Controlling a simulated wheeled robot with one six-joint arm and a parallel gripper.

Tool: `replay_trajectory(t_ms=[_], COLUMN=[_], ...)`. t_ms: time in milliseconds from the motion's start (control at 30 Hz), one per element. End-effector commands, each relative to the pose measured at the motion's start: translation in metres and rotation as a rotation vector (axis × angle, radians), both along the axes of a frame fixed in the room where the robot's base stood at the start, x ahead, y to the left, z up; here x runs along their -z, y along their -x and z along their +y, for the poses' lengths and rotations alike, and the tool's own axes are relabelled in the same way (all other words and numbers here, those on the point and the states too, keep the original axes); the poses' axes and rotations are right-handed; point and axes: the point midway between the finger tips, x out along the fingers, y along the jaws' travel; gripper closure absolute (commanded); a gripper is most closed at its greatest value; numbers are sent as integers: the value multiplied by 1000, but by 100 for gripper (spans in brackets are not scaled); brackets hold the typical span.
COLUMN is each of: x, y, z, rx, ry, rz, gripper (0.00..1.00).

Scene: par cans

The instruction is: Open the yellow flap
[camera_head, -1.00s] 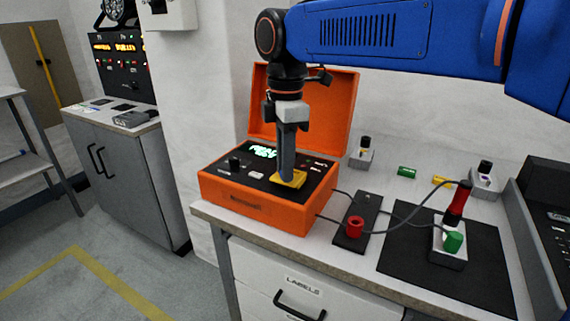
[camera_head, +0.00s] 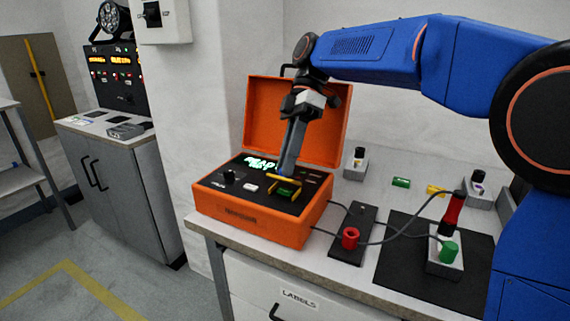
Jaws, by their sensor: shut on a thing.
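The yellow flap (camera_head: 289,181) is on the black top panel of the open orange case (camera_head: 240,226). It stands tilted up, with a darker area showing below it. My gripper (camera_head: 285,174) reaches down to the flap from above, its fingers slanting, and is shut on it. The fingers hide part of the flap, and how far it is raised is hard to tell. The case's orange lid (camera_head: 297,115) stands upright behind my gripper.
A lit display, a knob (camera_head: 228,176) and a white button share the panel. A green-topped block (camera_head: 449,252) stands on a black mat.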

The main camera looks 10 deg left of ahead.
Motion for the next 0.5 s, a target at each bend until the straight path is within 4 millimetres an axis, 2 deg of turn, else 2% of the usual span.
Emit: replay_trajectory(t_ms=[500], x=[0], y=[-3], z=[-1], rx=[0], ry=[-17], rz=[48], gripper=[100])
